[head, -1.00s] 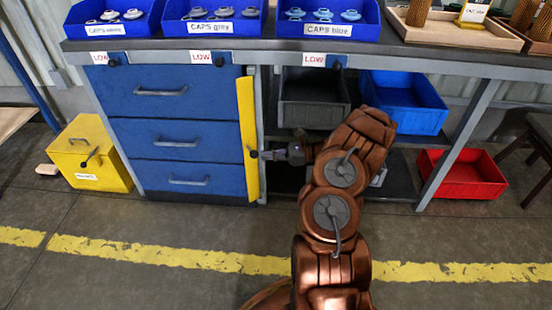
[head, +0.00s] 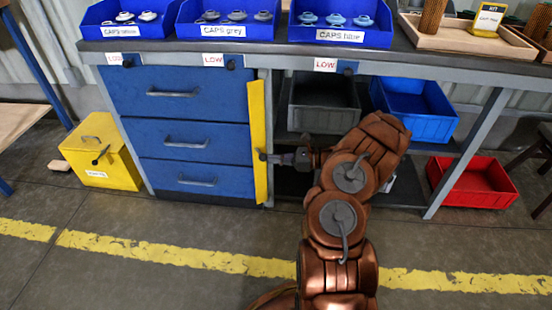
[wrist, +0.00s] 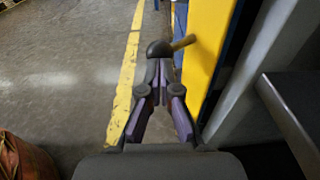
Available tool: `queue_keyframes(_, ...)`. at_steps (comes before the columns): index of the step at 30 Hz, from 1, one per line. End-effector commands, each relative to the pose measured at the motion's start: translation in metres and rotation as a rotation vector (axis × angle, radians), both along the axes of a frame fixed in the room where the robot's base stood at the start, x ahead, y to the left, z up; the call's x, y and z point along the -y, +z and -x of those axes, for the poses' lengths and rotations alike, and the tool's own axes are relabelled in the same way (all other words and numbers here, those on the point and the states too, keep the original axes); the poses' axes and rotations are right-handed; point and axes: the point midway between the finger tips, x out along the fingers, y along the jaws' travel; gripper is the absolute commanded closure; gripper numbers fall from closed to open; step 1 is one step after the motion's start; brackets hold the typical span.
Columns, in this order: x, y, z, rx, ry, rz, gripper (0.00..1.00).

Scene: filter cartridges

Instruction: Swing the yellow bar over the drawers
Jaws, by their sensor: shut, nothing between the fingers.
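The yellow bar (head: 258,130) stands upright at the right edge of the blue drawers (head: 187,135), along the grey cabinet post. It also fills the upper right of the wrist view (wrist: 205,50). A dark round knob (wrist: 159,49) on a short brass-coloured stem sticks out from the bar. My gripper (head: 284,158) is to the right of the bar at about the height of the middle drawer. In the wrist view my gripper (wrist: 160,75) has its fingertips together right at the knob, with nothing visible between them. I cannot tell whether they touch the knob.
Blue cap bins (head: 225,30) stand on the bench top. A grey bin (head: 322,105) and a blue bin (head: 418,108) sit below it, right of the drawers. A yellow box (head: 102,152) and a red bin (head: 472,184) are on the floor. The floor before the drawers is clear.

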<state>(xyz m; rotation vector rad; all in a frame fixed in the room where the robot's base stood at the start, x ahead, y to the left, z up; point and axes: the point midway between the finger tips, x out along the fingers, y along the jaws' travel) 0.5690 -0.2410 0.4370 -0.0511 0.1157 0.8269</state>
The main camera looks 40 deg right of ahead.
Motion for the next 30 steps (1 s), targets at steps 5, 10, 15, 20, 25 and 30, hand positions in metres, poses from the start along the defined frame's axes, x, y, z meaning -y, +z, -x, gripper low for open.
queue_keyframes(5,-0.001,0.001,-0.001,-0.002,-0.021,0.001,1.00)
queue_keyframes(10,-0.003,0.001,-0.001,0.000,-0.042,0.002,1.00)
queue_keyframes(15,-0.006,0.002,-0.001,0.000,-0.066,-0.001,1.00)
queue_keyframes(20,-0.010,0.001,-0.002,-0.001,-0.065,0.000,1.00)
queue_keyframes(25,-0.017,0.002,-0.004,-0.001,-0.064,0.001,1.00)
queue_keyframes(30,-0.028,0.001,-0.008,-0.002,-0.063,0.001,1.00)
